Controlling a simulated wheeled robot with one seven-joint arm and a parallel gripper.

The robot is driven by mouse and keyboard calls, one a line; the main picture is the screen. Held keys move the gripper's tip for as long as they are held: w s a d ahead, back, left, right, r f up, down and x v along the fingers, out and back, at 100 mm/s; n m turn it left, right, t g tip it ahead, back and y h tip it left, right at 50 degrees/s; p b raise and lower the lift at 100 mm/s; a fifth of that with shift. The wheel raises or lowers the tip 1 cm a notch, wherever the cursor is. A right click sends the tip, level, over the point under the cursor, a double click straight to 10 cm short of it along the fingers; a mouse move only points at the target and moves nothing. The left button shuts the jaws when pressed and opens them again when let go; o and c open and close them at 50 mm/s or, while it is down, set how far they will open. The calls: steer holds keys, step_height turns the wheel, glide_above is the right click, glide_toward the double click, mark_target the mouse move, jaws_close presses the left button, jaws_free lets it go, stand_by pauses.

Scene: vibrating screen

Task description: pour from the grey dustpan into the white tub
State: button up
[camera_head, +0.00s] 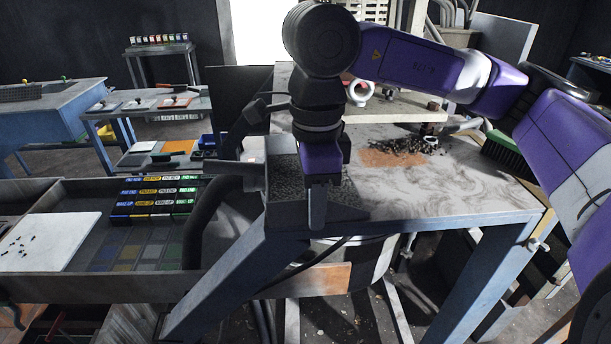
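The grey dustpan (283,190) is at the left edge of the worktable, with dark speckled bits on its face. My gripper (318,205) points down right at the dustpan and overlaps it in the picture. Its fingers show edge-on, so I cannot tell whether they are closed on the dustpan or only in front of it. A pale round tub (368,270) stands below the table's front edge. An orange-brown panel shows in front of it. The tabletop and a table leg hide much of the tub, and its inside is not visible.
The worktable top (440,190) carries a heap of dark debris (408,146) and a green brush (504,150) at the right. A blue table leg (235,275) slants down at the left. A bench with coloured boxes (155,198) and a white board (45,241) stands left.

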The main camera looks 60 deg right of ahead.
jaws_close()
stand_by(1.4)
